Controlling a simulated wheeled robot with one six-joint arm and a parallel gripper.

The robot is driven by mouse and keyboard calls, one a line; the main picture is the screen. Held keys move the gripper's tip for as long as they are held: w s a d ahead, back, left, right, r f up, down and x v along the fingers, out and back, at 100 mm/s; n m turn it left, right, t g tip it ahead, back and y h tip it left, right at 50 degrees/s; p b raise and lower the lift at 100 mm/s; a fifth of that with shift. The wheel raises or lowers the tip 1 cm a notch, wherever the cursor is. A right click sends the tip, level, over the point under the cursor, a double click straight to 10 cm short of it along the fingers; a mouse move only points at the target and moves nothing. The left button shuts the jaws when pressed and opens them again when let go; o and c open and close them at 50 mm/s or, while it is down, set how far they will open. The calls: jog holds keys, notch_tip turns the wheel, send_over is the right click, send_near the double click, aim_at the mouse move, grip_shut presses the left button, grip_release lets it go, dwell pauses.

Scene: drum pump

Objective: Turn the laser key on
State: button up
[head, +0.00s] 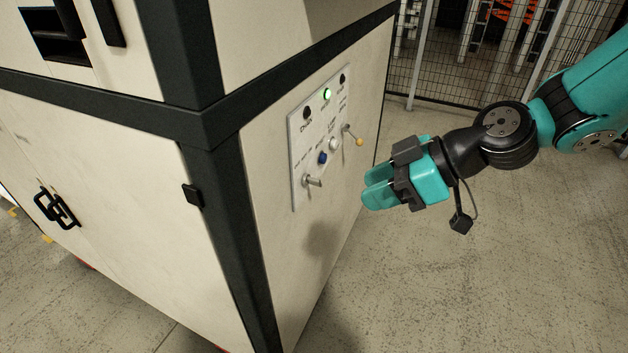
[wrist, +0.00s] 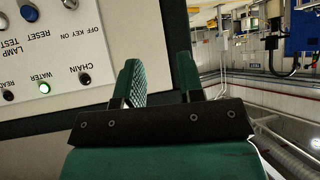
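The laser key (head: 312,181) is a small silver key switch at the lower left of the white control panel (head: 298,160) on the cabinet's side. In the wrist view the panel appears upside down; the key's metal base (wrist: 70,3) is cut by the top edge, beside the label "OFF KEY ON". Which way the key is turned cannot be told. My gripper (head: 370,185) is to the right of the panel, apart from it, with teal fingers toward the cabinet. In the wrist view the fingers (wrist: 157,65) stand apart with nothing between them.
Beside the key are a blue button (head: 322,158), a white button (head: 333,144) and a yellow-tipped lever (head: 358,141) sticking out toward my gripper. The green "WATER" lamp (head: 327,94) is lit; the "CHAIN" lamp (head: 307,112) is dark. Open floor lies right; a mesh fence (head: 440,75) stands behind.

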jog(key=w+f+n+t+y, duration=0.1)
jog(key=w+f+t+y, duration=0.15)
jog(key=w+f, duration=0.35)
jog(key=n+t, duration=0.1)
jog(key=t, duration=0.3)
send_near(320, 182)
jog(key=shift+h, duration=0.35)
jog(key=p+x, duration=0.6)
jog(key=x, duration=0.5)
jog(key=shift+a+p, duration=0.25)
jog(key=shift+p, duration=0.15)
jog(key=c, duration=0.5)
